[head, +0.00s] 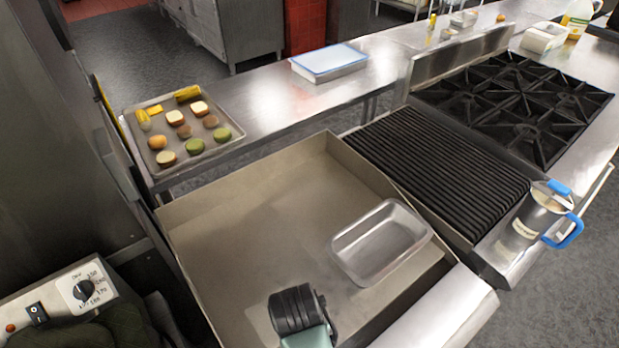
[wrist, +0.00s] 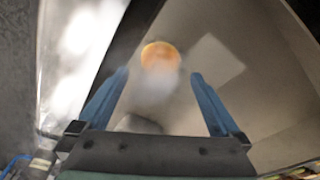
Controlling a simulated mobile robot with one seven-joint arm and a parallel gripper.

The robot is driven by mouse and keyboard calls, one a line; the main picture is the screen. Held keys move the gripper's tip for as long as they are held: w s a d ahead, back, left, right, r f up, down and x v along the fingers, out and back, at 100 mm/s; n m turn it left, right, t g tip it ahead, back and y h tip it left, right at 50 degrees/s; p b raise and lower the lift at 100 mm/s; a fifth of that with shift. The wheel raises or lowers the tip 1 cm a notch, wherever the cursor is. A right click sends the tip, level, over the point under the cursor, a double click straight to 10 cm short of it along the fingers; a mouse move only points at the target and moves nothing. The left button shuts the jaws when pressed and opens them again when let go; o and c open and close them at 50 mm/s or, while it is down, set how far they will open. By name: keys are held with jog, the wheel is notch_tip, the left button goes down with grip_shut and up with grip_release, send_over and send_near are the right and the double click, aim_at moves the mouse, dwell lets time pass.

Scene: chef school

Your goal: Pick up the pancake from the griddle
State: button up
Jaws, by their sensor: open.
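The pancake (wrist: 160,56) shows in the wrist view as a small round orange-brown thing on the griddle (wrist: 265,95), with a pale haze just below it in the picture. My gripper (wrist: 160,75) is open, its two blue fingers apart, and the pancake shows centred between and slightly beyond the fingertips. The fingers hold nothing; the gap in height to the pancake is hard to judge. In the head view the griddle (head: 255,195) is a wide, walled flat plate. I cannot see the pancake or my fingers there; my arm covers the near part.
A metal pan (head: 382,243) sits on the right of the griddle. A ribbed grill (head: 440,165) and black burners (head: 520,105) lie further right. A pitcher with a blue handle (head: 540,212) stands at the right edge. A food tray (head: 180,130) is behind left. The griddle's left and back are clear.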

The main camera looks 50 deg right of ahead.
jog(key=shift+w+d+f+p, duration=0.1)
jog(key=shift+d+f+p, duration=0.1)
jog(key=shift+f, duration=0.85)
jog(key=shift+s+d+f+p, duration=0.1)
jog(key=shift+d+f+p, duration=0.1)
jog(key=shift+f, duration=0.85)
jog(key=shift+w+d+f+p, duration=0.1)
jog(key=shift+d+f, duration=0.1)
jog(key=shift+f, duration=0.85)
